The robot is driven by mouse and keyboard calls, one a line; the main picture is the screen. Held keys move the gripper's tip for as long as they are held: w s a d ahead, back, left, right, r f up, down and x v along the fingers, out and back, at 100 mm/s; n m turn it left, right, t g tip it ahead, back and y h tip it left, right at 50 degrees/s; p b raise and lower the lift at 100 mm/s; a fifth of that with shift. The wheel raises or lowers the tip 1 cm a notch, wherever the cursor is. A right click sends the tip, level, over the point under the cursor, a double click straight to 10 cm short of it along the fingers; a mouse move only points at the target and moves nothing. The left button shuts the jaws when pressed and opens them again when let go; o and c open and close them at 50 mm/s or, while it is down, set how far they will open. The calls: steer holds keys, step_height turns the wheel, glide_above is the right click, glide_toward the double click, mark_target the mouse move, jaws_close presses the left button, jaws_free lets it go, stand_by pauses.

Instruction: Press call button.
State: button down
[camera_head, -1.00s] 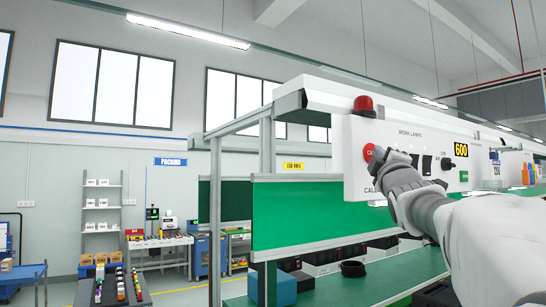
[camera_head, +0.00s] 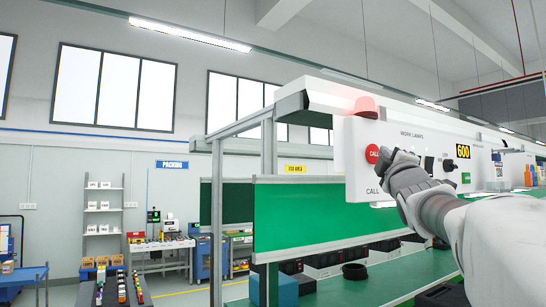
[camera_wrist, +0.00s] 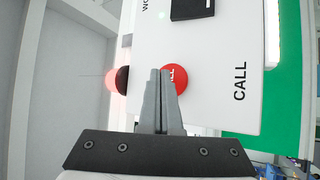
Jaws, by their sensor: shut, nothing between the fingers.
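The red round call button (camera_head: 372,154) sits on the white panel (camera_head: 358,180), above the word CALL. It also shows in the wrist view (camera_wrist: 179,79), partly hidden behind my fingertips. My gripper (camera_head: 389,156) is shut and empty, just right of the button in the head view. In the wrist view the closed fingers (camera_wrist: 162,73) overlap the button's left side; I cannot tell whether they touch it. The red lamp (camera_head: 364,105) on top of the panel glows pinkish, and its glow also shows in the wrist view (camera_wrist: 113,80).
The panel also carries dark work-lamp switches (camera_head: 429,165), a knob (camera_head: 449,165) and a yellow 600 display (camera_head: 462,152). A green board (camera_head: 298,218) hangs below left. A green bench (camera_head: 350,291) lies underneath.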

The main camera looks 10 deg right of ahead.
steer(key=s, duration=0.1)
steer(key=s+d, duration=0.1)
steer(key=s, duration=0.3)
steer(key=shift+s+d, duration=0.2)
steer(key=shift+d, duration=0.2)
